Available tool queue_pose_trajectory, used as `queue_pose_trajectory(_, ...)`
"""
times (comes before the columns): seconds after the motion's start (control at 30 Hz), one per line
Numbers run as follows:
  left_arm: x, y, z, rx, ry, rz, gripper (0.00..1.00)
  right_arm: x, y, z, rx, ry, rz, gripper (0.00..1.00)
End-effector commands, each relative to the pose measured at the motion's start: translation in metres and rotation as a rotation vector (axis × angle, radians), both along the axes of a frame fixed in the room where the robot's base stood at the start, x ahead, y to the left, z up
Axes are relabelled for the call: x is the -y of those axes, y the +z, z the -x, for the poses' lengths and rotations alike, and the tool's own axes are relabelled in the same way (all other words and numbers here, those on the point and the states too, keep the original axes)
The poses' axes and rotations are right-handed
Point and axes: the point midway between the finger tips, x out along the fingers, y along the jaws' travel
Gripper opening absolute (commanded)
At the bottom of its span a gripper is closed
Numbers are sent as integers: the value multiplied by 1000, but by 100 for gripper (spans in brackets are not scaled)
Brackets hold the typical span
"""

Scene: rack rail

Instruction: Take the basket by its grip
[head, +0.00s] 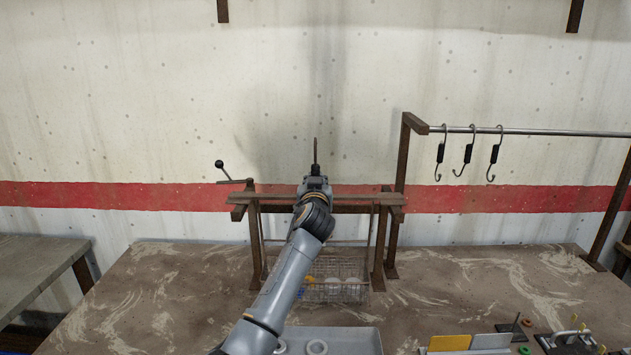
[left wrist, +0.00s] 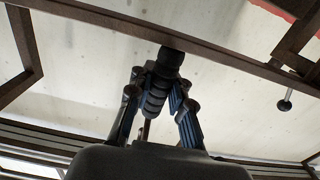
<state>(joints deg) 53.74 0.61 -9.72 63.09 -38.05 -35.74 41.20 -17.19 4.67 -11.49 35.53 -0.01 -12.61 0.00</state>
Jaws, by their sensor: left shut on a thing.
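The wire basket (head: 345,291) hangs or stands under a brown frame on the bench, with small yellow, white and blue items inside. Thin rods rise from it towards the frame's top. My left gripper (head: 315,182) is at the frame's top beam, above the basket; its arm covers part of the basket's left side. In the left wrist view my left gripper (left wrist: 158,98) has its fingers on both sides of a black ribbed grip (left wrist: 157,83) and is shut on it. The grip's far end meets a dark beam. My right gripper is not in view.
The brown frame (head: 377,250) has posts on both sides of the basket. A lever with a black knob (head: 219,163) sticks out at its left. A rail (head: 560,132) with hooks stands right. A grey tray (head: 365,340) lies in front; the bench between is mostly clear.

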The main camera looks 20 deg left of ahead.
Motion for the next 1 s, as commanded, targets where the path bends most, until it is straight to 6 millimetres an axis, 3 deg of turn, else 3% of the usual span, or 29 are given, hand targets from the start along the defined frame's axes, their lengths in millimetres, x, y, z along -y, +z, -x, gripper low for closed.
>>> queue_pose_trajectory(1.0,1,36,0,7,-2,-1,0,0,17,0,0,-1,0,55)
